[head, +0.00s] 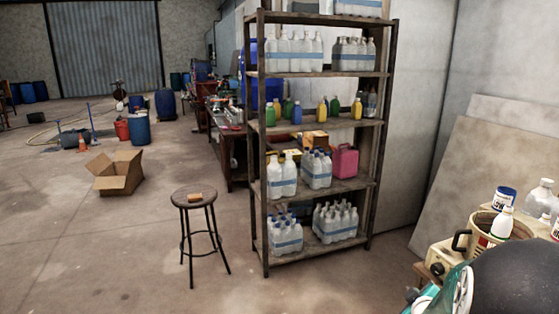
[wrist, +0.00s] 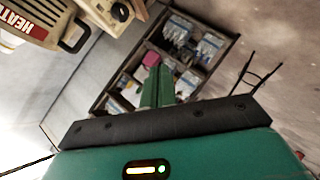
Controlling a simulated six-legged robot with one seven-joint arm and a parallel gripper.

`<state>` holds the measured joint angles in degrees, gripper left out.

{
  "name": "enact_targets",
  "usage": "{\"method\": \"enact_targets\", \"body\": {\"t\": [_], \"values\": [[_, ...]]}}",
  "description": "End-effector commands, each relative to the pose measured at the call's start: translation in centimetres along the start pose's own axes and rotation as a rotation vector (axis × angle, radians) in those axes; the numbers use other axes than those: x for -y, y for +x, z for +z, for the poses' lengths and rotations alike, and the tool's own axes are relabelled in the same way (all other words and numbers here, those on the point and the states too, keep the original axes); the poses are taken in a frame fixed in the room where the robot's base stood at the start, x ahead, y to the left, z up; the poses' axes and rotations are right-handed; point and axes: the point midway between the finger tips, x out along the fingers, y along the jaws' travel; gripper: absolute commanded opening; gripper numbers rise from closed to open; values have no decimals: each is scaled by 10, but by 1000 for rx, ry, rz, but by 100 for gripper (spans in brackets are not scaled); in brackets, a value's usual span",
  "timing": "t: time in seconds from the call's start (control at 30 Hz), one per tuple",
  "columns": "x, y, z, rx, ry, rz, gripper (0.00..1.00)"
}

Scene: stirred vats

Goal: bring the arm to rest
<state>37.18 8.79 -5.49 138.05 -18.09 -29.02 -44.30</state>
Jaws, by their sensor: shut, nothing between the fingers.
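My gripper (wrist: 157,88) shows in the wrist view as two green fingers pressed together with nothing between them. It points out over the floor toward the shelf rack, apart from it. In the head view, part of my arm in teal and black fills the lower right corner, and the fingertips do not show there. My arm hides part of the heater and bottles at that corner.
A metal shelf rack (head: 258,165) holds bottles and a pink jug (head: 344,161). A stool (head: 193,198) stands left of it, with a cardboard box (head: 117,174) beyond. A heater (wrist: 42,18) and white bottle (head: 502,222) are close at right. Floor at left is mostly clear.

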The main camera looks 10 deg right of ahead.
Motion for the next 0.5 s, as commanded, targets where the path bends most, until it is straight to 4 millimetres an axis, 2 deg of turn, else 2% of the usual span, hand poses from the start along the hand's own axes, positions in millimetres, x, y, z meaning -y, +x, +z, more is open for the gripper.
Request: {"method": "enact_targets", "body": {"t": [0.03, 0.2, 0.37, 0.5], "values": [[2, -12, -24, -4, 31, -25, 0], [22, -59, -81, 27, 164, -140, 0], [47, -116, -123, 68, 282, -256, 0], [73, -174, -148, 115, 373, -365, 0]]}}
